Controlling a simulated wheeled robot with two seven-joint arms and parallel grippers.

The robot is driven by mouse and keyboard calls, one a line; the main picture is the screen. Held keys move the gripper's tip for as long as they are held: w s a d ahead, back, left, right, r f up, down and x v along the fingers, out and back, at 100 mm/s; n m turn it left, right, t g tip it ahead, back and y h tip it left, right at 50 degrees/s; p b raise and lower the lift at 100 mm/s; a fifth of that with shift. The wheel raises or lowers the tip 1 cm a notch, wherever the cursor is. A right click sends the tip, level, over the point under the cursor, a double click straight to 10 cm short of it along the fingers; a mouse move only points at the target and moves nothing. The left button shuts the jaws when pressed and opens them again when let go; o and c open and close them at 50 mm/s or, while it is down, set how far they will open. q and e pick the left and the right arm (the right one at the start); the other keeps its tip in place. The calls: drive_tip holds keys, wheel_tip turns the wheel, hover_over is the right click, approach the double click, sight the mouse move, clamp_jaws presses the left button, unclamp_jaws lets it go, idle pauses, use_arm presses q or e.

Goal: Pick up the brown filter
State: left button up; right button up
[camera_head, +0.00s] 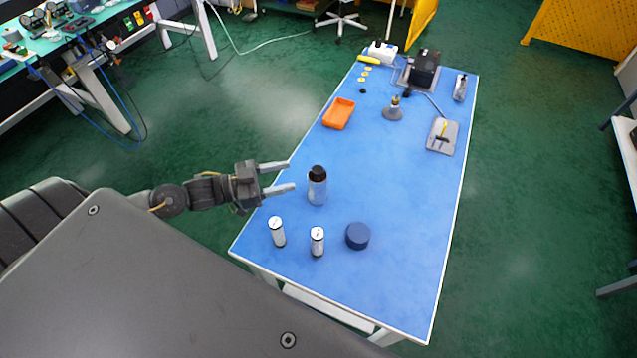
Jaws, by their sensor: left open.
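I cannot make out a clearly brown filter on the blue table (390,190). Among the small items is a grey cone-shaped piece (393,112) with a yellowish-brown top, standing upright toward the back. My left gripper (291,176) is open and empty over the table's left edge, its fingers pointing right. Just right of the fingertips stands an upright grey bottle (317,190) with a black cap, apart from them as far as I can tell. My right gripper is out of view.
An orange tray (339,114), a grey plate (442,136) and a black device (424,68) lie farther back. The table's middle right is clear.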

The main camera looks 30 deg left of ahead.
sight(317, 170)
use_arm(q)
drive_tip(key=p+x, duration=0.1)
drive_tip(key=x, duration=0.3)
drive_tip(key=p+x, duration=0.2)
drive_tip(key=x, duration=0.2)
drive_tip(key=shift+d+r, duration=0.1)
drive_tip(key=shift+r, duration=0.1)
drive_tip(key=shift+w+d+f, duration=0.15)
drive_tip(key=shift+w+d, duration=0.25)
drive_tip(key=shift+d, duration=0.05)
clamp_jaws()
wheel_tip(317, 170, up, 18)
drive_tip(key=b, duration=0.1)
idle(0.5)
